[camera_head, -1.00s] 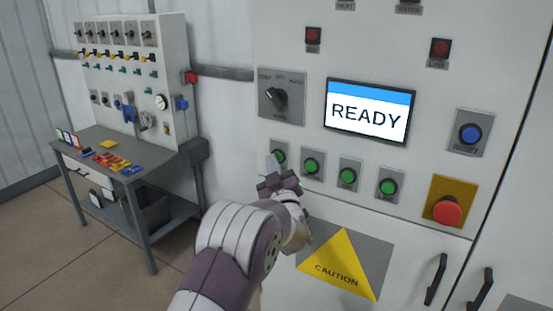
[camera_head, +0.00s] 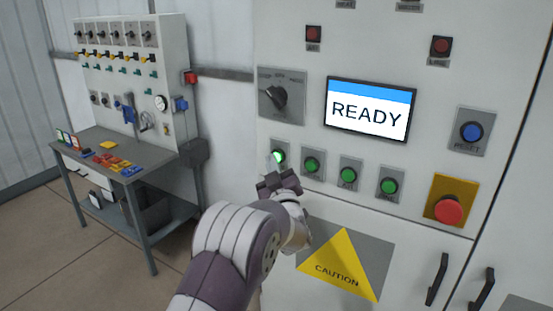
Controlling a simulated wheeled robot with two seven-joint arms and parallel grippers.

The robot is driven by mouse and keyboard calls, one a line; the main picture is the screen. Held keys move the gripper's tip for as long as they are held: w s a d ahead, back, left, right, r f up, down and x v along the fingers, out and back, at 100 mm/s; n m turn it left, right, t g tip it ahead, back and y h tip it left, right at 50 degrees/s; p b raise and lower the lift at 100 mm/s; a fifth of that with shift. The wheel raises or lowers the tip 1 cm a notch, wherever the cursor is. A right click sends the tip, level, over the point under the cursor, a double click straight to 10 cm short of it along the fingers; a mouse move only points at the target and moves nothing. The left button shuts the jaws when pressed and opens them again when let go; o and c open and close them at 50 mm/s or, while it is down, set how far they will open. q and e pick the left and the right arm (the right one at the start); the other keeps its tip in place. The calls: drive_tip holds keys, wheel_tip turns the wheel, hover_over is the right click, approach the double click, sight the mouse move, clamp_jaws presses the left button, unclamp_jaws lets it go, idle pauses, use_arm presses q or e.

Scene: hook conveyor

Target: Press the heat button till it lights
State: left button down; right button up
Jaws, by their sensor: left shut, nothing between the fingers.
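A row of green buttons is on the white cabinet below the screen. The leftmost green button (camera_head: 279,156) is brighter than the others, with a pale glow, and looks lit. Its label is hidden behind my left gripper (camera_head: 277,173), so I cannot read whether it says heat. The gripper is shut and empty, just below and in front of this button; I cannot tell whether it touches it. The other green buttons, such as the second one (camera_head: 312,164), are darker. My right gripper is out of view.
The screen (camera_head: 368,109) reads READY. A selector knob (camera_head: 277,96) is above the leftmost button. A red mushroom button (camera_head: 449,211) and a blue reset button (camera_head: 471,131) are at the right. A workbench (camera_head: 165,170) stands at the left.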

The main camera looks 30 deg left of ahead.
use_arm(q)
drive_tip(key=shift+s, duration=0.5)
drive_tip(key=s+b, duration=0.1)
drive_tip(key=s, duration=0.1)
drive_tip(key=s+b, duration=0.1)
drive_tip(key=s, duration=0.2)
drive_tip(key=shift+a, duration=0.2)
idle(0.6)
